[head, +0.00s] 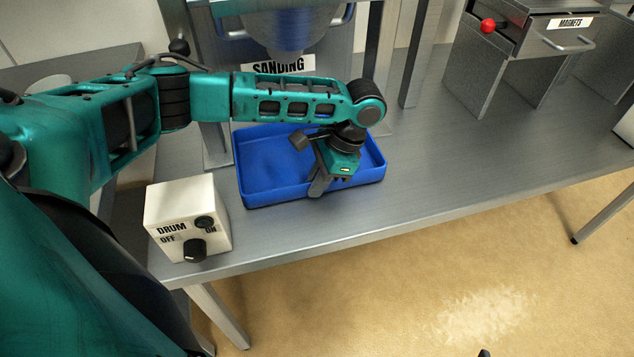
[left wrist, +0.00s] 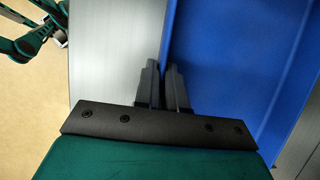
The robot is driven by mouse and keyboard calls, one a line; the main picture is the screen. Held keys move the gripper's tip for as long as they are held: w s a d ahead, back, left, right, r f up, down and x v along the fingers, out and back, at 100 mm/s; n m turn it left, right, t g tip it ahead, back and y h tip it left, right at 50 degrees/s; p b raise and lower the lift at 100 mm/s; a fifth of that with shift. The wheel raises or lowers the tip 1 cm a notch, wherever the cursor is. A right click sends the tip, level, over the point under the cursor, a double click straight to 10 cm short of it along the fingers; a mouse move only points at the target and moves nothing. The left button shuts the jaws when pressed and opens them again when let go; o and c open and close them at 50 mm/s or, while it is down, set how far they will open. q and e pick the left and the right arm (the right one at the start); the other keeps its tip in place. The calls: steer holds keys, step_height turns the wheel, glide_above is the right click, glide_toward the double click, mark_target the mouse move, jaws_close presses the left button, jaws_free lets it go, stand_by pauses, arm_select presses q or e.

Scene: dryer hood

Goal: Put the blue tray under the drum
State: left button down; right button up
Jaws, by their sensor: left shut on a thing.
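The blue tray (head: 275,165) sits on the metal bench, in front of the machine labelled SANDING. The drum (head: 290,30) is partly in view at the top of the head view, above and behind the tray; my arm hides part of the space between. My left gripper (head: 316,190) points down at the tray's front wall and is shut on it. In the left wrist view the two fingers (left wrist: 163,85) are close together at the edge of the tray (left wrist: 235,60). My right gripper cannot be made out in the head view.
A white control box (head: 187,220) with a DRUM OFF/ON knob stands left of the tray near the bench's front edge. A metal unit with a MAGNETS drawer (head: 555,38) and red knob stands at the back right. The bench (head: 450,150) right of the tray is clear.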

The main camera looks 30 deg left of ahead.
steer(key=shift+w+r, duration=0.15)
steer(key=shift+r, duration=0.1)
arm_select(q)
steer(key=c, duration=1.2)
jaws_free()
arm_select(e)
steer(key=shift+f, duration=0.2)
arm_select(q)
steer(key=p+v, duration=0.2)
steer(key=v, duration=1)
arm_select(e)
steer(key=shift+s+d+r, duration=0.3)
steer(key=shift+s+d, duration=0.05)
steer(key=shift+d, duration=0.2)
steer(key=shift+a+r, duration=0.1)
steer(key=shift+r, duration=0.05)
